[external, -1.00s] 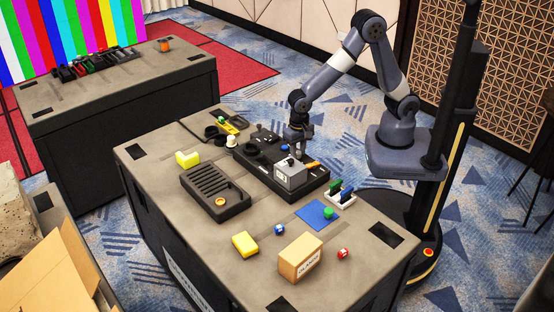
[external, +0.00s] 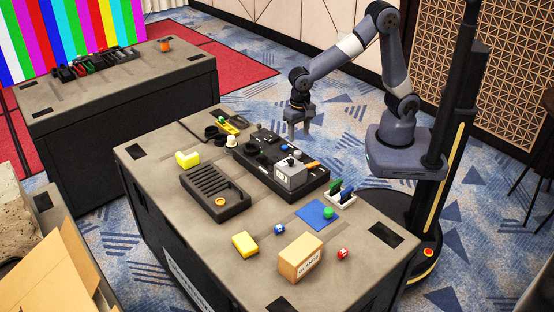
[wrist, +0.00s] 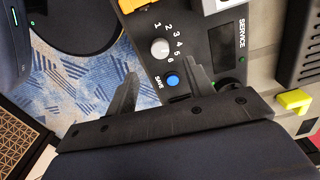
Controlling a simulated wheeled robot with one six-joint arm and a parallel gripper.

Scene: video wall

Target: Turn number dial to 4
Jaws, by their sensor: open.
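The number dial is a pale round knob (wrist: 160,48) on a black panel in the wrist view, with the numbers 1 to 6 printed around it. Its pointer is too small to read. In the external view, the dial (external: 297,154) is a small pale spot on the black panel unit (external: 262,160). My gripper (external: 299,132) is above the panel's far edge, apart from the dial. In the wrist view my gripper (wrist: 162,66) has its two fingers spread wide and empty, on either side of the dial and the save button.
A blue button (wrist: 172,80) marked SAVE sits beside the dial. A grey box (external: 290,174) stands on the panel's near part. A black slotted tray (external: 215,192), yellow blocks (external: 245,244), a cardboard box (external: 300,257) and a blue mat (external: 315,214) are on the table.

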